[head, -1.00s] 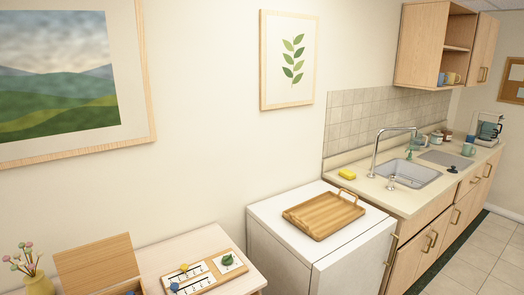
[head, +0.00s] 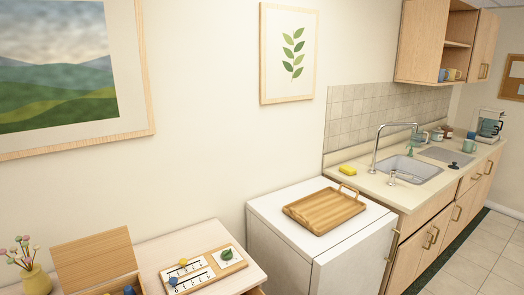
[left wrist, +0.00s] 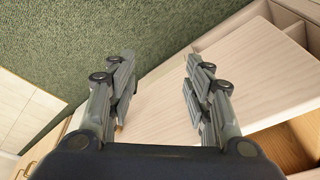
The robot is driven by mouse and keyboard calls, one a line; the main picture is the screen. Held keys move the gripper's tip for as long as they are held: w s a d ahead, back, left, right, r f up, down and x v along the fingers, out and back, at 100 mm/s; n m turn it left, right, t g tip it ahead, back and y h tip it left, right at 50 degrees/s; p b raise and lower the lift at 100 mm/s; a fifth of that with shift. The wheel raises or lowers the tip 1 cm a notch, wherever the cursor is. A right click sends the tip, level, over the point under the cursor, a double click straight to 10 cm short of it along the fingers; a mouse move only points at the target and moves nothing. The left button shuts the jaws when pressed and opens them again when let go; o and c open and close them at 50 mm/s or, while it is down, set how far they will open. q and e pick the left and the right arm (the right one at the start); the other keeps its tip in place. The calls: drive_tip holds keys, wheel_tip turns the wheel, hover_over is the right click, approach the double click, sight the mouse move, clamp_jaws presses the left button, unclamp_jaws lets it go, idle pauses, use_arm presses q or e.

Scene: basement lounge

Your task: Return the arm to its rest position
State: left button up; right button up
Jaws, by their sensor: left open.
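My left gripper (left wrist: 160,90) shows in the left wrist view with its two fingers spread wide apart and nothing between them. It is in front of a pale wooden surface (left wrist: 150,115), with green carpet (left wrist: 60,50) beyond. In the head view neither arm nor gripper is in the picture. My right gripper is in no view.
In the head view, a light wooden table (head: 152,262) at lower left bears an open wooden box (head: 92,258), a game board (head: 204,271) and a yellow vase (head: 37,281). A white cabinet (head: 290,249) bears a wooden tray (head: 324,210). A kitchen counter (head: 395,198) with a sink stands to the right.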

use_arm(q)
drive_tip(key=s+f+g+b, duration=0.1)
drive_tip(key=s+f+b, duration=0.15)
drive_tip(key=f, duration=0.85)
drive_tip(key=s+f+b, duration=0.1)
drive_tip(key=s+f, duration=0.3)
drive_tip(key=f, duration=0.6)
drive_tip(key=s+a+f+b, duration=0.3)
drive_tip(key=s+f, duration=1)
drive_tip(key=shift+s+a+g, duration=0.2)
drive_tip(key=shift+g, duration=0.2)
drive_tip(key=shift+f, duration=0.1)
drive_tip(key=shift+c, duration=0.2)
